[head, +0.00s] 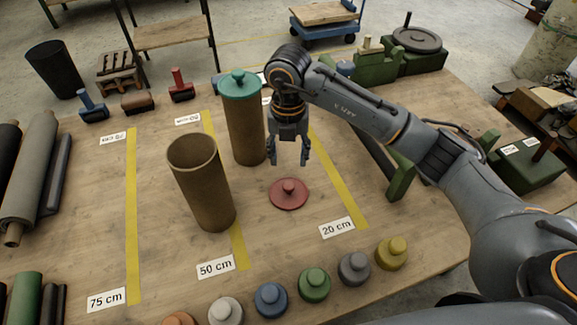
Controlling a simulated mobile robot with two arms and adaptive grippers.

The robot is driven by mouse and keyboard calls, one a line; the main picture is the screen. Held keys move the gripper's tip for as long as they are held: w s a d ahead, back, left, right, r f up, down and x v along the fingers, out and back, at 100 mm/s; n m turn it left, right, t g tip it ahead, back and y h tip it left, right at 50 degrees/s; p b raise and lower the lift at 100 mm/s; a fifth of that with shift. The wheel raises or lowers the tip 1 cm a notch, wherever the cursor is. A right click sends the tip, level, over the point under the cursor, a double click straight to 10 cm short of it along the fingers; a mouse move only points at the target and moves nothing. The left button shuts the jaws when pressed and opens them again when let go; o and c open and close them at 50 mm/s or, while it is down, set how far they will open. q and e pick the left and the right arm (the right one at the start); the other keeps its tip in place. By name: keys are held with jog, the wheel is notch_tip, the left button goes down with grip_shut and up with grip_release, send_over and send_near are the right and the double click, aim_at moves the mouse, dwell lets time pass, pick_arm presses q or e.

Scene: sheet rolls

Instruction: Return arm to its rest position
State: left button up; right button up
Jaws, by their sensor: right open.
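My right gripper (289,155) points down above the table, to the right of the teal-capped tube, with its fingers apart and nothing between them. A red lid (289,194) with a small knob lies flat on the table below it. The gripper looks clear of the lid. A brown tube (246,130) stands upright with a teal cap (239,83) on top, just left of the gripper. A second brown tube (202,182) stands upright and open at the top. My right arm reaches in from the right. My left gripper does not show.
Several knobbed lids, including a blue one (270,300) and a yellow one (391,252), line the table's front edge. Yellow tape strips (132,210) cross the wooden table (100,240). Rolls (32,170) lie at the left. A green device (415,50) stands at the back right.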

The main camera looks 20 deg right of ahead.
jog(key=shift+r, duration=0.2)
jog(key=shift+r, duration=0.1)
